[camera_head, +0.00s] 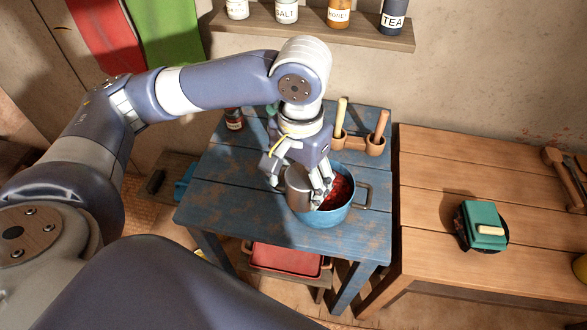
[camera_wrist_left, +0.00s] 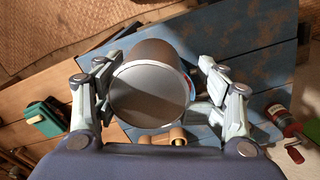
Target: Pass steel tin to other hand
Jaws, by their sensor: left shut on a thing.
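The steel tin (camera_head: 298,186) is a grey metal cylinder, held beside and partly over the blue pot on the blue table. My left gripper (camera_head: 297,183) is shut on it, with fingers on both sides. In the left wrist view the tin's round grey end (camera_wrist_left: 148,95) faces the camera, between the two fingers of my left gripper (camera_wrist_left: 150,85). I cannot tell whether the tin touches the pot. My right gripper is in neither view.
The blue pot (camera_head: 338,212) with red contents stands on the blue table (camera_head: 235,190). A wooden holder (camera_head: 358,143) with handles and a jar (camera_head: 234,119) stand behind. A wooden bench (camera_head: 440,170) at right carries a green-topped object (camera_head: 484,224).

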